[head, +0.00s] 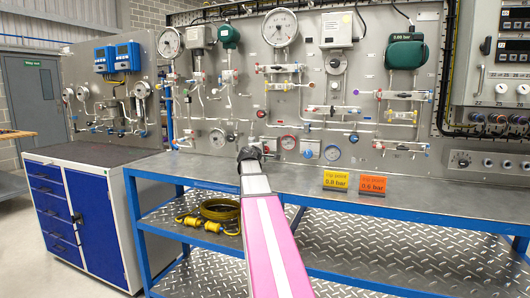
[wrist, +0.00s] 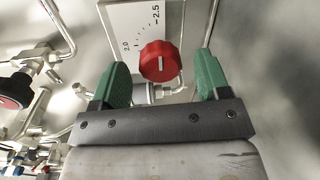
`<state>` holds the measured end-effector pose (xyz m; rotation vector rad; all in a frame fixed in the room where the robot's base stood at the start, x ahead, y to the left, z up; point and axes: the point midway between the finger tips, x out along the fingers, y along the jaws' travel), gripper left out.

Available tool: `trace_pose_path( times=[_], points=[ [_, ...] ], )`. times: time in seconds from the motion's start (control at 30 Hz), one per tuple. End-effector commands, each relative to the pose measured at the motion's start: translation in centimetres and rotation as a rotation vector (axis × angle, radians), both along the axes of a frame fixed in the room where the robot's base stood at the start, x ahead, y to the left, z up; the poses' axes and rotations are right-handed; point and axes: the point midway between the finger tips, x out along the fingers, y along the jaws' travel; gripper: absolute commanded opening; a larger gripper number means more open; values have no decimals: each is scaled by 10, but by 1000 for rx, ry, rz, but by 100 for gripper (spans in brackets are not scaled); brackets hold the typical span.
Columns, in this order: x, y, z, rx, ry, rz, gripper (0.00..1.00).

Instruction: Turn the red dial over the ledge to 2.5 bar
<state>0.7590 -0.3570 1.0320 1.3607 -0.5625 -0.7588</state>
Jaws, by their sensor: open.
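The red dial (wrist: 160,62) sits on a white scale plate (wrist: 131,17) in the wrist view, with 2.0 and 2.5 printed on it. A white line on the dial points roughly up the picture, towards the 2.5 side; I cannot tell the exact reading. My gripper (wrist: 163,60) has its two green fingers apart, one on each side of the dial. A gap shows between each finger and the dial. In the head view my gripper (head: 249,154) is a small dark shape before the panel, and I cannot make out the dial there.
In the wrist view, pipes and a red-and-black knob (wrist: 15,90) lie to the left. In the head view a grey ledge (head: 440,200) runs below the panel. A yellow sign (head: 335,180) and an orange sign (head: 373,185) stand on it, right of my arm.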

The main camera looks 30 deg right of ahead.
Motion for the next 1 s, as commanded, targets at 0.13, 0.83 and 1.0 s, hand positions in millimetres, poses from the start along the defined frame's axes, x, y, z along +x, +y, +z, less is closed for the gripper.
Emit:
trace_pose_path(
  times=[0.13, 0.83, 1.0],
  points=[
    [-22, 23, 1, 0, -1, 2, 69],
    [-54, 63, 6, 1, -1, 0, 69],
    [-54, 63, 6, 1, -1, 0, 69]
  ],
)
